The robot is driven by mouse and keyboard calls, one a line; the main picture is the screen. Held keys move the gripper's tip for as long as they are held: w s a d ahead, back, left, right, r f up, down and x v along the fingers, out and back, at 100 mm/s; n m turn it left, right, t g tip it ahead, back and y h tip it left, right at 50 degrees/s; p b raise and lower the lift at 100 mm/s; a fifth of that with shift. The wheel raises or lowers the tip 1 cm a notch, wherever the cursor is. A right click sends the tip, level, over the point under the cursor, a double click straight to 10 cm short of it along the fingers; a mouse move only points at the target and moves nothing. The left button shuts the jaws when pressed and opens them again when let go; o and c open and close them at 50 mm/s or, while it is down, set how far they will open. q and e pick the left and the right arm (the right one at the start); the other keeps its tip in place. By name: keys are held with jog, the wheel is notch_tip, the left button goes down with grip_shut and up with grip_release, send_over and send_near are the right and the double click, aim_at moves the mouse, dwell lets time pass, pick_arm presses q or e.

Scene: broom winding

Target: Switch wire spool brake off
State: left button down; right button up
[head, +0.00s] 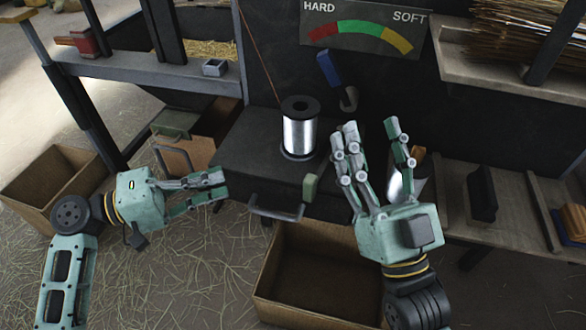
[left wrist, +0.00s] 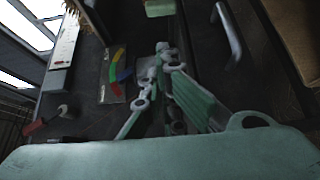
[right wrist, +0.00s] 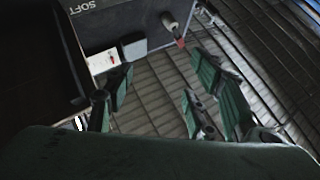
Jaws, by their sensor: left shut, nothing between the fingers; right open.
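The wire spool (head: 300,134), silver with black ends, stands upright on a dark box (head: 258,140). A small green lever or block (head: 311,187) is at the box's front edge; which part is the brake is not labelled. A green block also shows at the top of the left wrist view (left wrist: 160,7). My left gripper (head: 222,186) is shut and empty, left of the box front and apart from the green lever. My right gripper (head: 371,124) is open and empty, fingers up, right of the spool.
A blue-handled lever (head: 328,68) is behind the spool, under the HARD/SOFT gauge (head: 362,36). A grey handle (head: 274,213) sticks out of the box front. An open cardboard box (head: 318,282) is below. Shelves flank both sides; straw covers the floor.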

pick_arm(q)
jog(key=x, duration=0.9)
jog(key=shift+d+p, duration=0.1)
jog(key=shift+p, duration=0.2)
jog(key=d, duration=0.1)
jog(key=s+d, duration=0.1)
jog(key=d, duration=0.1)
jog(key=shift+p, duration=0.35)
jog(key=shift+s+d, duration=0.25)
jog(key=shift+d, duration=0.3)
jog(key=shift+f, duration=0.1)
pick_arm(e)
jog(key=w+f+g+h, duration=0.1)
jog(key=w+f+g, duration=0.2)
jog(key=f, duration=0.3)
jog(key=shift+f+g, duration=0.15)
jog(key=shift+g, duration=0.25)
